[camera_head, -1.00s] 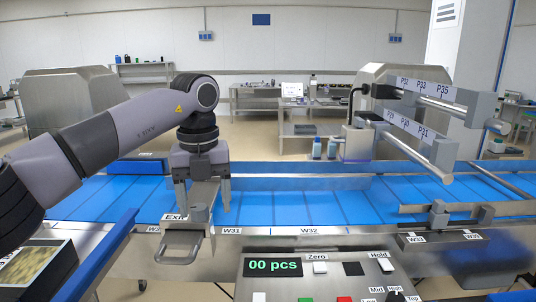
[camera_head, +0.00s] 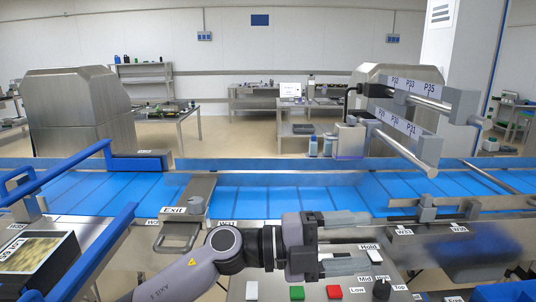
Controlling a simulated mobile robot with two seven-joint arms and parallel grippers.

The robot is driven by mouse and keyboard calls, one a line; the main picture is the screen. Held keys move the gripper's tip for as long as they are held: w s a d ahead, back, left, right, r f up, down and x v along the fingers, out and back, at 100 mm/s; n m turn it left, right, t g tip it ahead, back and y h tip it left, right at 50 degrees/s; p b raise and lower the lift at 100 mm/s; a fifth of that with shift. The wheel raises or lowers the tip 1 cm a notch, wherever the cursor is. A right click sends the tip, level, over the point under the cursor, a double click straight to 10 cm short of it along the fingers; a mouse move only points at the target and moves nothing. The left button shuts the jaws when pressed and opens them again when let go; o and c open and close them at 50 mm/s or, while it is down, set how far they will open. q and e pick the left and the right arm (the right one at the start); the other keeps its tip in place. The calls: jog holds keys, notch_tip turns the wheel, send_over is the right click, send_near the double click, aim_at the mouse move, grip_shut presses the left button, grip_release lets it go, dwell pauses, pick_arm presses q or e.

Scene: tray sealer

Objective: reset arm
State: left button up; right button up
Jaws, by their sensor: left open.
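My left arm comes in low from the bottom left in the head view. Its left gripper (camera_head: 368,243) lies sideways with the fingers pointing right. My right gripper is not in view.
A blue conveyor (camera_head: 285,200) runs across behind the gripper. Blue rails (camera_head: 95,255) and a black box (camera_head: 45,262) stand at left. Metal rods (camera_head: 410,150) overhang the conveyor at right. A blurred dark shape lies right of the gripper.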

pick_arm(q)
jog(key=w+a+n+t+y, duration=0.1)
jog(key=w+a+n+t, duration=0.3)
jog(key=a+n+t, duration=0.8)
jog(key=a+f+n+t+y, duration=0.5)
jog(key=a+f+n+y, duration=0.55)
jog(key=n+y, duration=0.4)
jog(key=s+a+f+n+g+y, duration=0.3)
jog(key=s+a+f+n+g, duration=0.35)
jog(key=s+f, duration=0.65)
jog(key=s+a+f+m+g, duration=0.1)
jog(key=s+a+f+g, duration=0.2)
jog(key=s, duration=0.4)
jog(key=s+a+f+g, duration=0.3)
jog(key=s+a+g, duration=0.1)
jog(key=s, duration=0.3)
jog(key=w+d+f+t+h, duration=0.2)
jog(key=w+d+f+t, duration=0.1)
jog(key=w+f+t, duration=0.3)
notch_tip(320, 180, down, 3)
jog(key=shift+r+m+t, duration=0.2)
jog(key=shift+m+t, duration=0.1)
jog(key=shift+t, duration=0.25)
